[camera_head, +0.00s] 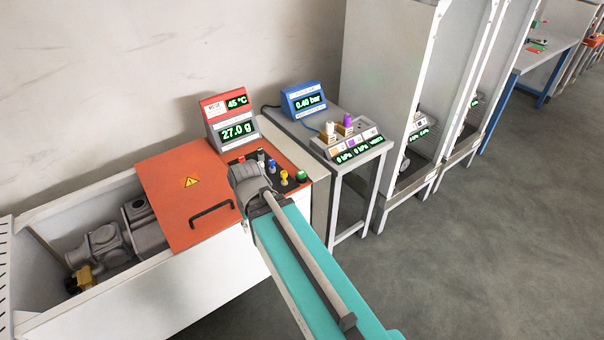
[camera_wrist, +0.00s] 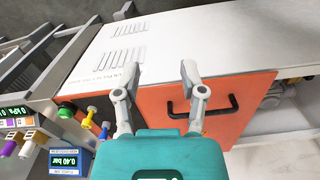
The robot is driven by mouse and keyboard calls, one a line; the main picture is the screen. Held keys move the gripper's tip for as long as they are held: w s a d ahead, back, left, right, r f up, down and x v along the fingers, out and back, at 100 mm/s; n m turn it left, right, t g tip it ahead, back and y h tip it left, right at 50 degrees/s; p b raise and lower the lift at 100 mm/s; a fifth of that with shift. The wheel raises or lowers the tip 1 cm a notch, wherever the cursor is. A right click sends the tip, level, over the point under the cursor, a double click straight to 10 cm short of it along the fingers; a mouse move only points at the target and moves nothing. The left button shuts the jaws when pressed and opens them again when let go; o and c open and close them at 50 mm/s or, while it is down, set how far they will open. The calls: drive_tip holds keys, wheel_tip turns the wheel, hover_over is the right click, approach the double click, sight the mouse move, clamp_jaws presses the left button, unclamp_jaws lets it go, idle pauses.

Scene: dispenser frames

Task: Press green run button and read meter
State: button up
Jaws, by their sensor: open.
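The green button (camera_head: 301,176) is at the right end of the orange control panel in the head view. It also shows in the wrist view (camera_wrist: 66,109), left of my fingers. A red-framed meter (camera_head: 230,120) behind the panel reads 45 °C and 27.0 g. A blue meter (camera_head: 303,100) on the side table reads 0.40 bar; it also shows in the wrist view (camera_wrist: 65,161). My gripper (camera_wrist: 156,84) is open and empty, its fingers apart over the orange and white machine surface, to the right of the green button in the wrist view. My arm partly covers the panel in the head view.
Yellow (camera_head: 284,177) and blue (camera_head: 271,166) knobs stand beside the green button. An orange cover (camera_head: 185,185) with a black handle (camera_head: 212,214) lies left of the panel. Tall white cabinets (camera_head: 385,80) stand at the right; open floor (camera_head: 500,230) is in front.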

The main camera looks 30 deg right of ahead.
clamp_jaws()
idle(1.2)
